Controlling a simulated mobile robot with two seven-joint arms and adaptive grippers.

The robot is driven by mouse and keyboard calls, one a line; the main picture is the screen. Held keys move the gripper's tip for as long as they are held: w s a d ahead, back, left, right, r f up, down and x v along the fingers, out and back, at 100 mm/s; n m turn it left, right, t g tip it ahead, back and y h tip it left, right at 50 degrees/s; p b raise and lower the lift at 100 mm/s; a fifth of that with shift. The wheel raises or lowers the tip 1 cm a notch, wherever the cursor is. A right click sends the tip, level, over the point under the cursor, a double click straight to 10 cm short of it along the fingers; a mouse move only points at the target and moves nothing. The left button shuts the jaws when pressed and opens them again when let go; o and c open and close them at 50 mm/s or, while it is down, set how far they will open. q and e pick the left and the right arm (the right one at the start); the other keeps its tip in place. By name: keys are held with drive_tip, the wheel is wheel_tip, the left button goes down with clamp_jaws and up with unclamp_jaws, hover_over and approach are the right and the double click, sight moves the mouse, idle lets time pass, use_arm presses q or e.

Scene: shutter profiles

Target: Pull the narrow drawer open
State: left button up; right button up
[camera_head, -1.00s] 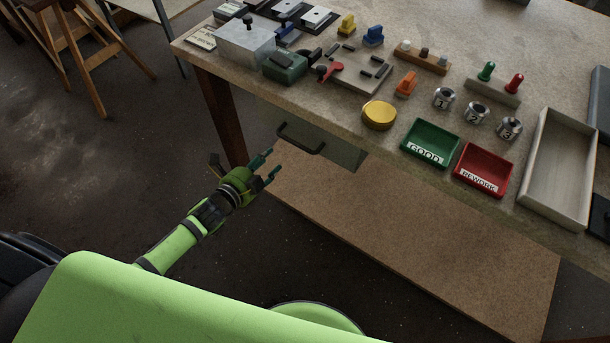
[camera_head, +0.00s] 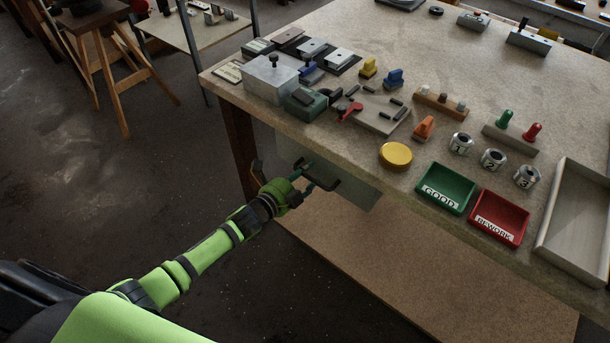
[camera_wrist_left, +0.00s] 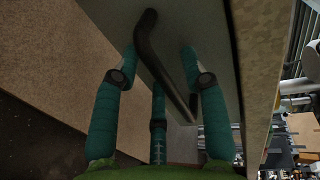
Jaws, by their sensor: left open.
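The narrow drawer's grey-green front (camera_head: 358,193) is under the left part of the workbench and looks shut. Its dark bar handle (camera_head: 326,182) is partly hidden by my left gripper (camera_head: 307,176). In the left wrist view the handle (camera_wrist_left: 166,60) runs slantwise across the drawer front (camera_wrist_left: 215,45). There my left gripper (camera_wrist_left: 160,60) is open, with its teal fingers on both sides of the bar. I cannot tell whether any finger touches the handle. My right gripper is not in view.
The workbench top (camera_head: 320,140) above carries a green GOOD tray (camera_head: 446,188), a red REWORK tray (camera_head: 499,217), a yellow disc (camera_head: 396,155) and several fixtures. A table leg (camera_head: 240,150) stands left of the drawer. The floor in front of the drawer is clear.

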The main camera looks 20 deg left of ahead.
use_arm(q)
clamp_jaws()
drive_tip(key=shift+s, duration=0.1)
drive_tip(key=shift+s+a+p, duration=0.2)
drive_tip(key=shift+s+p, duration=0.1)
drive_tip(key=shift+s, duration=0.2)
drive_tip(key=f+p+v, duration=0.2)
drive_tip(key=v, duration=0.9)
drive_tip(key=s+f+p+v, duration=0.1)
drive_tip(key=f+p+v, duration=0.1)
drive_tip(key=v, duration=0.9)
drive_tip(key=shift+a+f+p, duration=0.15)
drive_tip(key=shift+f+p, duration=0.15)
drive_tip(key=shift+p, duration=0.1)
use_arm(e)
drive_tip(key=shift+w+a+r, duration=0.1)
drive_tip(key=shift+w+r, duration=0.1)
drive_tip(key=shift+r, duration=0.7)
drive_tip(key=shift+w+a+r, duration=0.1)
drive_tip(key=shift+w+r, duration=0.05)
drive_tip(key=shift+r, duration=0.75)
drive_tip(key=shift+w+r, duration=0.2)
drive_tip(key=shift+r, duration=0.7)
use_arm(q)
drive_tip(key=shift+s, duration=0.1)
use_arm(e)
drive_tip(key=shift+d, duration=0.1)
use_arm(q)
unclamp_jaws()
